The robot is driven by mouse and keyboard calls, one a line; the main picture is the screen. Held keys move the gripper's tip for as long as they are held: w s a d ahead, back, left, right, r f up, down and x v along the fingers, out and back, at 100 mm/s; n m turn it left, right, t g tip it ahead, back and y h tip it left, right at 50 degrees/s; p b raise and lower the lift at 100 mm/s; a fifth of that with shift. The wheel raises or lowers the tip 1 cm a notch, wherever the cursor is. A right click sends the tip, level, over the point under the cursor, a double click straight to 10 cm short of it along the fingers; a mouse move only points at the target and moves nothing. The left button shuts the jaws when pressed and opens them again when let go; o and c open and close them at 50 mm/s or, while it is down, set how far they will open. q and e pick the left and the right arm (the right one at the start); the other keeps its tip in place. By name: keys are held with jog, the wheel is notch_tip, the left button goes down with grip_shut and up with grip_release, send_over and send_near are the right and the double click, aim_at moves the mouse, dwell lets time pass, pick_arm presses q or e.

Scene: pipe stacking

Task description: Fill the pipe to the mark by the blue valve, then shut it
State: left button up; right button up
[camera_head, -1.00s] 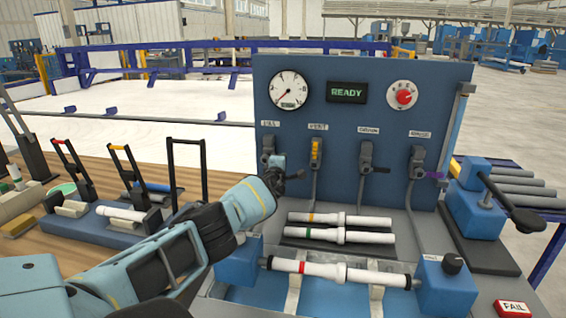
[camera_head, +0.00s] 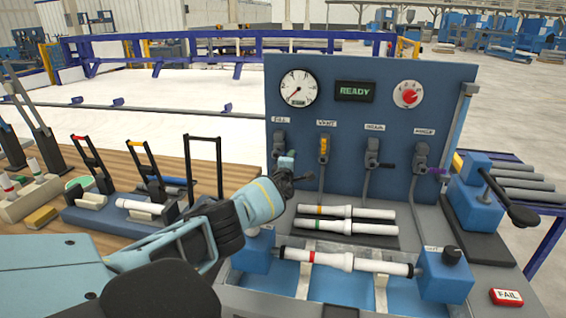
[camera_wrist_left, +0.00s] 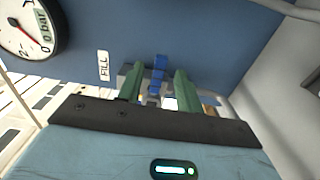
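The blue fill valve handle (camera_wrist_left: 160,72) is beside the FILL label in the left wrist view. My left gripper (camera_wrist_left: 159,92) is open, with its green fingers on either side of the handle and a gap visible at each side. In the head view my left gripper (camera_head: 287,178) is just below the fill valve (camera_head: 280,143), partly hiding it. My right gripper is not in view.
The panel also holds a yellow vent valve (camera_head: 323,149), a drain valve (camera_head: 372,153), a purple-handled valve (camera_head: 421,158), a READY display (camera_head: 355,91) and a red knob (camera_head: 408,94). Two spare pipes (camera_head: 345,220) lie behind the clamped one. A lever clamp (camera_head: 480,195) stands right.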

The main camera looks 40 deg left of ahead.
pick_arm(q)
jog(key=shift+p+v, duration=0.35)
jog(key=shift+v, duration=1.7)
jog(key=shift+f, duration=0.1)
